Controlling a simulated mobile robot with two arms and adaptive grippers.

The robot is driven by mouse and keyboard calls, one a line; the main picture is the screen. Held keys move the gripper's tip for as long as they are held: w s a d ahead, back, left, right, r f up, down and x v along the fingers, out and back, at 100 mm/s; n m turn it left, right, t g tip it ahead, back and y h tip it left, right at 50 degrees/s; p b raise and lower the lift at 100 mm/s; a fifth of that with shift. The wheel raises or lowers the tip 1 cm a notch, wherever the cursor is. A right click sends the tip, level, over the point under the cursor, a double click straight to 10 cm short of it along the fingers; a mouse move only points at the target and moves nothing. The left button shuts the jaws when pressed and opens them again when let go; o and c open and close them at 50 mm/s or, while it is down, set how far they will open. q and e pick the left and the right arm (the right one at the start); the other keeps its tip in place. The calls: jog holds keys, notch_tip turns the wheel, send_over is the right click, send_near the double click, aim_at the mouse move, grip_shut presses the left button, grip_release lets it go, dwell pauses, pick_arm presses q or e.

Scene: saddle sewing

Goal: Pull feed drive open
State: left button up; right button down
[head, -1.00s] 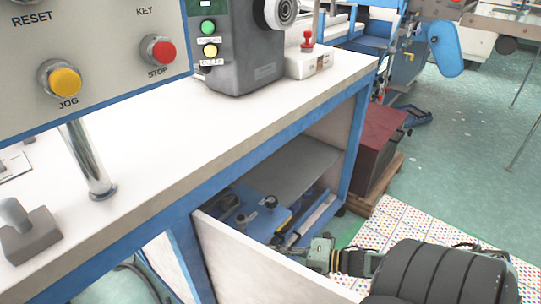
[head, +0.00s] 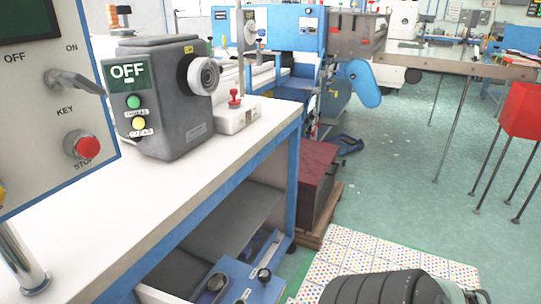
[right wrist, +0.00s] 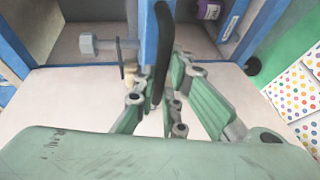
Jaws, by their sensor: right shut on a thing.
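A compartment with blue parts (head: 245,285) under the white table shows at the bottom of the head view, standing partly out from the table. Its white front panel is mostly cut off there, and a white panel (right wrist: 80,95) spans the right wrist view. My right gripper (right wrist: 163,85) shows in the right wrist view, shut on a dark upright strip (right wrist: 161,45) at this panel, likely its handle. The fingers hide part of the hold. In the head view only my dark right arm shows, at the bottom. My left gripper is in no view.
A grey box marked OFF (head: 175,100) stands on the white table (head: 110,190). A control panel (head: 60,110) fills the upper left. A dark red box (head: 312,180) stands beyond the table leg. A dotted mat (head: 335,255) lies on the open green floor.

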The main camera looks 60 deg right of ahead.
jog(key=shift+s, duration=0.35)
jog(key=c, duration=2.1)
grip_release()
jog(key=shift+d, duration=0.1)
jog(key=v, duration=1.2)
jog(key=shift+r, duration=0.1)
